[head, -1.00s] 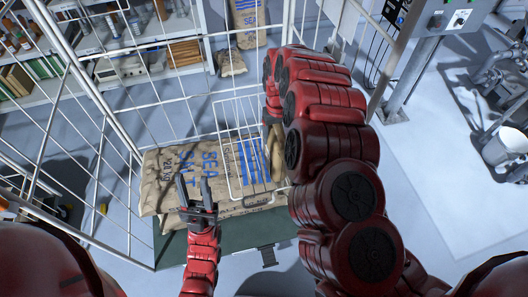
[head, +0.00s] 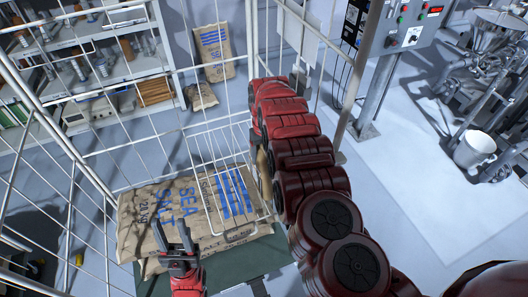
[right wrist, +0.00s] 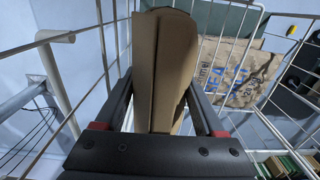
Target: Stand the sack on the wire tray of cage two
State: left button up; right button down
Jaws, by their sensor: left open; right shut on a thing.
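The sack (right wrist: 165,60), plain brown with a long crease, is between the fingers of my right gripper (right wrist: 157,88) in the right wrist view. A narrow brown strip of it (head: 263,168) shows beside my right arm in the head view, where that arm hides the gripper. The white wire tray (head: 202,150) is in the cage, above large sacks, left of the held sack. I cannot tell whether the sack touches it. My left gripper (head: 173,236) is open and empty, fingers pointing up, in front of the large printed sacks.
Large SEA SALT sacks (head: 150,213) lie stacked on the green cage base (head: 218,272). White cage wires (head: 70,148) rise at left and behind. Shelves (head: 100,105) and standing sacks (head: 215,55) are beyond. A control post (head: 378,85) and white bucket (head: 474,150) stand right.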

jog(key=shift+f, duration=0.2)
jog(key=shift+w+f+p, duration=0.1)
jog(key=shift+f+p, duration=0.35)
jog(key=shift+f, duration=0.45)
jog(key=shift+c, duration=1.4)
grip_release()
jog(key=shift+f, duration=0.1)
jog(key=shift+o, duration=1.4)
jog(key=shift+s, duration=0.2)
